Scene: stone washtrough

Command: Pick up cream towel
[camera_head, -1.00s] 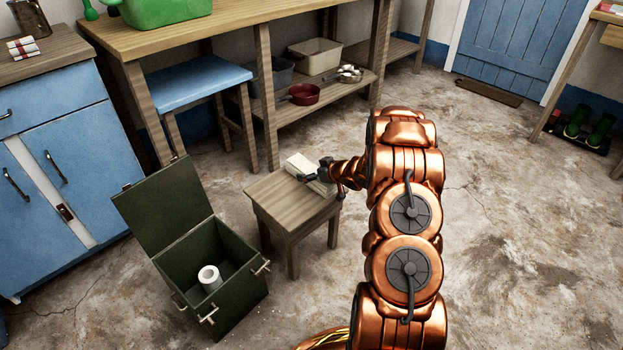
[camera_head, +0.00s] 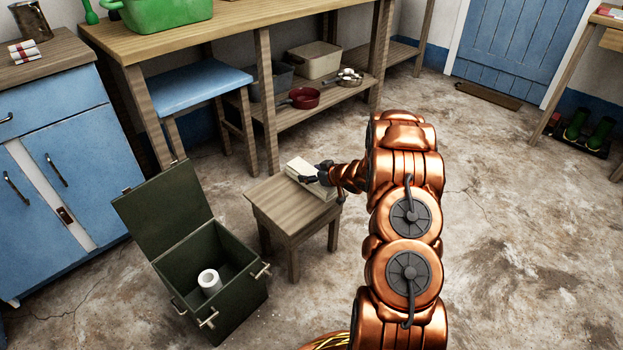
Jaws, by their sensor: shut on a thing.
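The cream towel (camera_head: 299,166) is a folded, pale block at the back right of a small wooden stool (camera_head: 275,205). My gripper (camera_head: 314,176) reaches in from the right and is shut on the towel's near right part. The dark fingers cover some of the towel. I cannot tell whether the towel touches the stool top or is slightly above it.
An open dark green box (camera_head: 215,312) with a white roll (camera_head: 209,282) inside stands left of the stool. A workbench (camera_head: 130,47) with a lower shelf holding a red pan (camera_head: 304,98) runs behind.

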